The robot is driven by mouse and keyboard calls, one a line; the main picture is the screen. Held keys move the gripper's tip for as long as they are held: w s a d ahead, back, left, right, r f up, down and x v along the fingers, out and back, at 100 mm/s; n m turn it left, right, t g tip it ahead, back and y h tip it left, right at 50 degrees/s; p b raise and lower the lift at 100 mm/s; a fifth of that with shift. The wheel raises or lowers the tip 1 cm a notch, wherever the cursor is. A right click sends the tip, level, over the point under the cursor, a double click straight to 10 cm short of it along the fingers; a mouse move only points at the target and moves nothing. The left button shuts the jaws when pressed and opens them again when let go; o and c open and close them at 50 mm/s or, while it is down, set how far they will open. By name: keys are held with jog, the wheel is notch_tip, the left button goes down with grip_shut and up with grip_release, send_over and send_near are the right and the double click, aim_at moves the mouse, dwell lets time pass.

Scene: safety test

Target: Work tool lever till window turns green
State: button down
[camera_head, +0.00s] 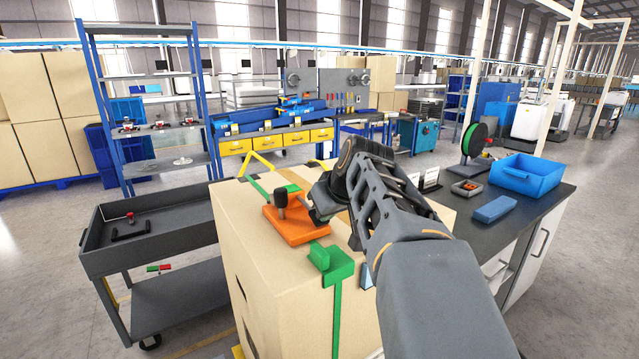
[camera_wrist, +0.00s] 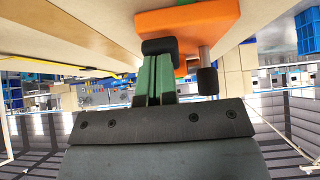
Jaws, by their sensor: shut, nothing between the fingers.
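An orange strapping tool (camera_head: 298,224) sits on top of a large cardboard box (camera_head: 285,270). Its lever, a dark upright knob (camera_head: 280,199), stands at the tool's left side. In the wrist view, the tool (camera_wrist: 192,22) is at the top and the dark knob (camera_wrist: 207,81) is right of my fingers. My gripper (camera_head: 322,212) is shut and empty, with its fingertips close beside the tool's right side; I cannot tell whether they touch it. My fingers (camera_wrist: 160,48) also show in the wrist view, closed together. I cannot make out a window on the tool.
A green strap with a green corner piece (camera_head: 330,262) runs over the box. A grey cart (camera_head: 165,300) stands at left. At right, a dark counter (camera_head: 535,205) holds a blue bin (camera_head: 525,178) and a green spool (camera_head: 474,141).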

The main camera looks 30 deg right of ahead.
jog(key=shift+s+r+p, duration=0.1)
jog(key=shift+r+p, duration=0.2)
jog(key=shift+r, duration=0.1)
jog(key=p+v, duration=0.2)
jog(key=v, duration=1.1)
